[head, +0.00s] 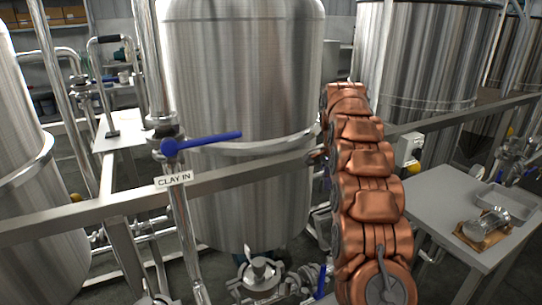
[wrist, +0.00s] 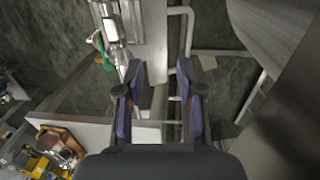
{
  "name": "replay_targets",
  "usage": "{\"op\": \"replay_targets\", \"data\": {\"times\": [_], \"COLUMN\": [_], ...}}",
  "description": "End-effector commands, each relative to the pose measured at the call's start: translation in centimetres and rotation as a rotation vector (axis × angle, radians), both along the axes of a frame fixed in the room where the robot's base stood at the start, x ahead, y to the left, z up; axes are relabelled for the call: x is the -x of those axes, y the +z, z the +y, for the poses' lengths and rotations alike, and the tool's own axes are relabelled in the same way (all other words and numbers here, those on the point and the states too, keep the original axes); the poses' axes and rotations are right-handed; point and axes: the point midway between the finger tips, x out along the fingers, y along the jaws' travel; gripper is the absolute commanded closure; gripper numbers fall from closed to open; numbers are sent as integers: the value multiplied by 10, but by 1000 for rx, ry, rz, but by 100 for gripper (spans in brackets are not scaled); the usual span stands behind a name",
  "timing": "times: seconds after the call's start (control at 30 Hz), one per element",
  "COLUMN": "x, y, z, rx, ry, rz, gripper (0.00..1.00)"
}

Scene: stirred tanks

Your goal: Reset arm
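My copper-coloured arm (head: 365,190) rises on the right of the head view, in front of the tanks. My gripper (wrist: 161,80) shows in the wrist view with its two dark and purple fingers spread apart. It is open, and nothing is held between the fingers. In the head view the gripper is mostly hidden behind the arm links.
A metal rail (head: 90,213) crosses the head view before a steel tank (head: 240,80). A blue valve handle (head: 205,142) sits above a "CLAY IN" label (head: 174,180). A grey table (head: 440,215) at the right bears a glass jar (head: 487,222) and tray (head: 505,200).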

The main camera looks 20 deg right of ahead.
Motion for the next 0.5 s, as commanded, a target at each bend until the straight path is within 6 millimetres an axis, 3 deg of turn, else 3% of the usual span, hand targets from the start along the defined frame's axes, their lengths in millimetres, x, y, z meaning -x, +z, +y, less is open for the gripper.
{"op": "replay_targets", "data": {"times": [0.23, 0.5], "x": [0, 20], "y": [0, 29], "z": [0, 33], "rx": [0, -16], "ry": [0, 128], "rz": [0, 3], "gripper": [63, 63]}}
